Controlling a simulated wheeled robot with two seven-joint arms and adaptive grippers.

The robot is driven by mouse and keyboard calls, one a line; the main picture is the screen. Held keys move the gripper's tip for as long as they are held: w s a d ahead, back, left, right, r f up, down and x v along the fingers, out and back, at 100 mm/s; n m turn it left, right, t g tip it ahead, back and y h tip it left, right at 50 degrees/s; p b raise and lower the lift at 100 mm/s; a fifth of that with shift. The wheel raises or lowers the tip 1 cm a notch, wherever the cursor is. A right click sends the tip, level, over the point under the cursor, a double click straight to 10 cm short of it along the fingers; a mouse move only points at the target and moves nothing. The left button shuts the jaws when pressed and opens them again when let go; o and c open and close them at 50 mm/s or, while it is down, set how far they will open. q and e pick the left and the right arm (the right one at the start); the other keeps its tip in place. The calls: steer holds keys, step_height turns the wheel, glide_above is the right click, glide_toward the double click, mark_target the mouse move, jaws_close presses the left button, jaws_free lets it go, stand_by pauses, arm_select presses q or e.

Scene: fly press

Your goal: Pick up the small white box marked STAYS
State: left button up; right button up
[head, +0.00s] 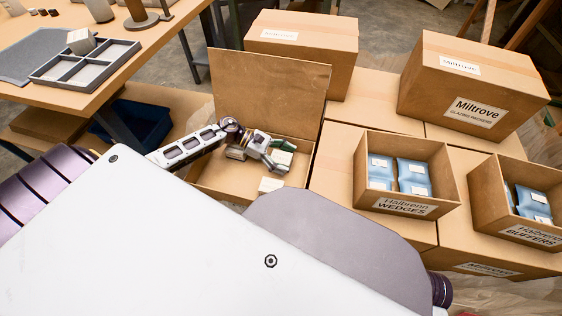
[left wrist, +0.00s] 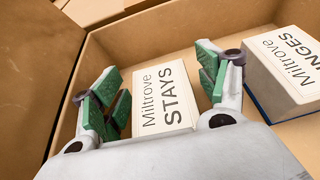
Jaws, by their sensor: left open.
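The small white box marked STAYS (left wrist: 163,97) lies in an open carton, label facing up, in the left wrist view. My left gripper (left wrist: 163,82) is open, with one green-padded finger on each side of the box. I cannot tell whether either finger touches it. In the head view the white box (head: 283,158) shows between the fingers of my left gripper (head: 279,156), inside the carton (head: 225,180). My right gripper is not in view.
A second white box (left wrist: 286,70), its label ending in NGES, lies right of the right finger; it also shows in the head view (head: 270,185). The carton's raised flap (head: 270,90) stands behind. Open WEDGES (head: 405,207) and BUFFERS (head: 530,232) cartons stand at the right.

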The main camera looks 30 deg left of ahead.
arm_select(q)
steer(key=shift+w+d+f, duration=0.1)
steer(key=shift+d+f, duration=0.1)
steer(key=shift+d, duration=0.4)
arm_select(e)
steer(key=shift+s+a+f, duration=0.1)
steer(key=shift+s+f, duration=0.2)
steer(key=shift+f, duration=0.3)
arm_select(q)
steer(key=shift+c, duration=0.2)
arm_select(e)
steer(key=shift+w+r, duration=0.2)
steer(key=shift+w, duration=0.05)
arm_select(q)
steer(key=c, duration=1.1)
steer(key=shift+o, duration=0.2)
steer(key=shift+r, duration=0.2)
arm_select(e)
steer(key=shift+r, duration=0.15)
